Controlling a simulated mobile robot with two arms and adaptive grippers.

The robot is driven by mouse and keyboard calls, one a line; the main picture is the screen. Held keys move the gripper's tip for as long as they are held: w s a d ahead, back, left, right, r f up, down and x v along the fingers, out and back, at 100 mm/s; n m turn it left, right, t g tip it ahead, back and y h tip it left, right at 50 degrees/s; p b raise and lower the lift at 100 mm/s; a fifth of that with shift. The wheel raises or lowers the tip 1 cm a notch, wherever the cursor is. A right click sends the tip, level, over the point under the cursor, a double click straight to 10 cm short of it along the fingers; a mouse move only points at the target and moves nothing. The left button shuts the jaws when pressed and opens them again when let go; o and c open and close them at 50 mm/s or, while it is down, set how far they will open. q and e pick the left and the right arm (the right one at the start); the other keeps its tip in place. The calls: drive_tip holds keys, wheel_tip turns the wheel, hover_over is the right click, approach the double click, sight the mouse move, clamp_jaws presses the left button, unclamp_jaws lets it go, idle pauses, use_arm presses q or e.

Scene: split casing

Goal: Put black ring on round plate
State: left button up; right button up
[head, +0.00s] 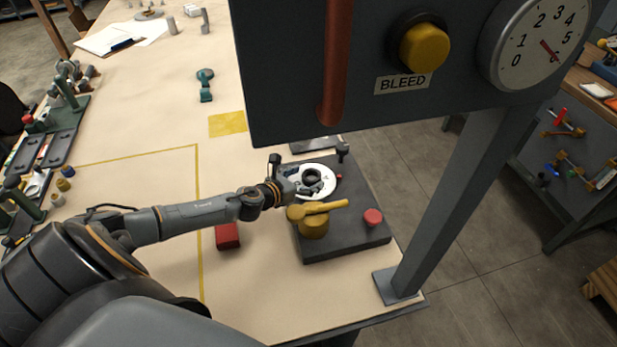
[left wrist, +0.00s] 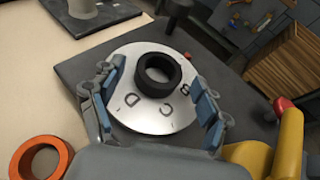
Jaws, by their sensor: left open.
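The round plate (head: 325,183) is a white disc with letters on the dark base block. It also shows in the left wrist view (left wrist: 139,117). The black ring (head: 311,174) sits at about the middle of the plate, lying flat; it also shows in the left wrist view (left wrist: 152,88). My left gripper (head: 312,188) is open over the plate. In the left wrist view its fingers (left wrist: 158,100) stand apart on either side of the ring, with gaps between them and the ring. My right gripper is not in view.
A yellow lever (head: 322,207) and a red knob (head: 373,217) stand on the dark block (head: 345,243) near the gripper. A red block (head: 227,236) lies left of it. An orange ring (left wrist: 40,143) lies at lower left. A grey panel (head: 290,100) overhangs the table.

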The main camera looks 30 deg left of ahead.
use_arm(q)
drive_tip(key=v, duration=0.5)
drive_tip(key=shift+b, duration=0.4)
drive_tip(key=shift+s+r, duration=0.25)
drive_tip(key=shift+s, duration=0.25)
